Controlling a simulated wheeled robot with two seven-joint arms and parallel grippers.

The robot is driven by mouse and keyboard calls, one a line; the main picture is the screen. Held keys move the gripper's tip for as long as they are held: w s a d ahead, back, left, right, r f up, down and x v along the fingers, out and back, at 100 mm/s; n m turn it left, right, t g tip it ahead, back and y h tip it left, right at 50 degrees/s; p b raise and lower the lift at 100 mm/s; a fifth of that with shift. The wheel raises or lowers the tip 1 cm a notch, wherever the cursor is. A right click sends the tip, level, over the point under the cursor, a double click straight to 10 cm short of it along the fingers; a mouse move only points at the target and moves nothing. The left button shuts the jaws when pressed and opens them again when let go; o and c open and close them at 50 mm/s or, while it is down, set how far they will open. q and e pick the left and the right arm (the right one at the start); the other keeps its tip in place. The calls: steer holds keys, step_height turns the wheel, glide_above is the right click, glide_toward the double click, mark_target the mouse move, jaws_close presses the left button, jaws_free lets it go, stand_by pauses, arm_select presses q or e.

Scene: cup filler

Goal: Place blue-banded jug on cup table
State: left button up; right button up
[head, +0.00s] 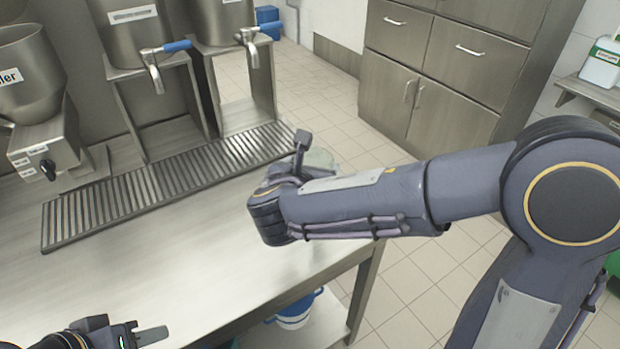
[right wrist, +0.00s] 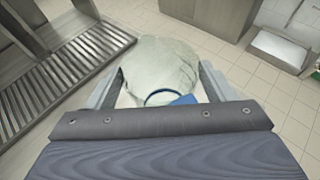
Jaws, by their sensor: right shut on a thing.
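My right gripper (right wrist: 158,82) is shut on a pale, grey-green, rounded thing with a blue patch and a thin dark curved line, which I take to be the blue-banded jug (right wrist: 165,60). In the head view only a pale part of the jug (head: 320,161) shows past my right wrist, near the right end of the steel counter. Whether it touches anything below cannot be told. My left gripper (head: 130,337) is at the bottom left, low over the counter and partly cut off; its jaws cannot be judged. No cup table can be clearly identified.
The steel counter (head: 200,260) is bare in front of a slatted drain grate (head: 165,185). Dispensers with blue-handled taps (head: 165,50) stand behind it. A blue-and-white bucket (head: 293,314) sits on the lower shelf. Tiled floor and steel cabinets (head: 430,100) lie beyond.

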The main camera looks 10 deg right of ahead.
steer(key=shift+f, duration=1.45)
steer(key=shift+f+b, duration=0.15)
steer(key=shift+b, duration=0.2)
steer(key=o, duration=1.7)
steer(key=shift+o, duration=0.2)
